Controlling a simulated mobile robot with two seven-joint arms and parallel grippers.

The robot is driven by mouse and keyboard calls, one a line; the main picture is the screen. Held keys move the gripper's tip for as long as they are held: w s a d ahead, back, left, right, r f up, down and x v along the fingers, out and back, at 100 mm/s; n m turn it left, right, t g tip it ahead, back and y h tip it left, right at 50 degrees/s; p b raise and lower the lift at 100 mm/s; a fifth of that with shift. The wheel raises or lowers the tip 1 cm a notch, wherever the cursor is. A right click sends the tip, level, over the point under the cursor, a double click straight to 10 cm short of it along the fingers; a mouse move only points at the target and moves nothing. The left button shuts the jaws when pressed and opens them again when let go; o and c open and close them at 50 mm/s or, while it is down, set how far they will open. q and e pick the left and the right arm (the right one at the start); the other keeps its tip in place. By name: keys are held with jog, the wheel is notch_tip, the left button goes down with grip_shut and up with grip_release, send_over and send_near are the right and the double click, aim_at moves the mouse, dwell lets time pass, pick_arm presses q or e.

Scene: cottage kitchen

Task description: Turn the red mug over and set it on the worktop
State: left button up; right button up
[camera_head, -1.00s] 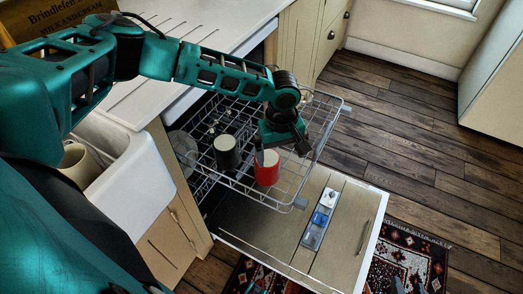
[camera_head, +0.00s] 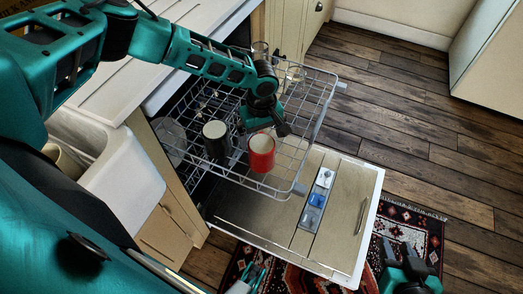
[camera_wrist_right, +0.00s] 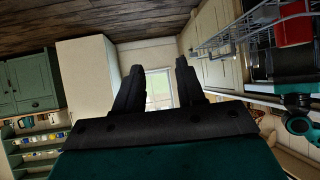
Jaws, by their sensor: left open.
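The red mug (camera_head: 262,161) stands in the wire rack of the pulled-out dishwasher, a pale round face showing on top within a red rim. It also shows at the upper right of the right wrist view (camera_wrist_right: 293,27). My left gripper (camera_head: 265,124) is open just behind the mug, with its fingers pointing down; whether it touches the mug is unclear. My right gripper (camera_head: 408,262) is low at the right, away from the rack; its fingers are apart and empty in the right wrist view (camera_wrist_right: 158,68). The pale worktop (camera_head: 112,78) is at the upper left.
A black mug (camera_head: 216,147) stands left of the red one in the rack (camera_head: 325,95). Glasses stand at the rack's back. The open dishwasher door (camera_head: 340,215) lies below. A white sink (camera_head: 125,180) is left; a patterned rug (camera_head: 420,225) lies on the floor.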

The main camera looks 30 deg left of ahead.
pick_arm(q)
jog(key=f, duration=0.1)
jog(key=f+b, duration=0.1)
jog(key=f, duration=0.3)
jog(key=shift+s+d+f+b, duration=0.1)
jog(key=shift+s+b, duration=0.2)
jog(key=shift+b, duration=0.05)
jog(key=c, duration=1.1)
